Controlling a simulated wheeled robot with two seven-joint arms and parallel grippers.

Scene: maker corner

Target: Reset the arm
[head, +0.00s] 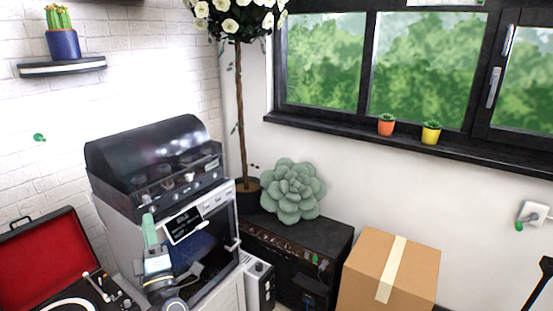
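My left gripper (152,240) shows at the lower left, in front of a white stove-like appliance with a dark hood (155,165). It points upward, with a pale green finger-like part at its top. I cannot make out a gap between two fingers, and nothing is clearly held. My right gripper is not in view.
An open red-lined record player (40,262) is at the lower left. A black amplifier (325,240) carries a large green succulent (292,190). A cardboard box (390,270) stands to its right. A potted flowering tree (240,120) stands behind. A thin black object (542,280) shows at the right edge.

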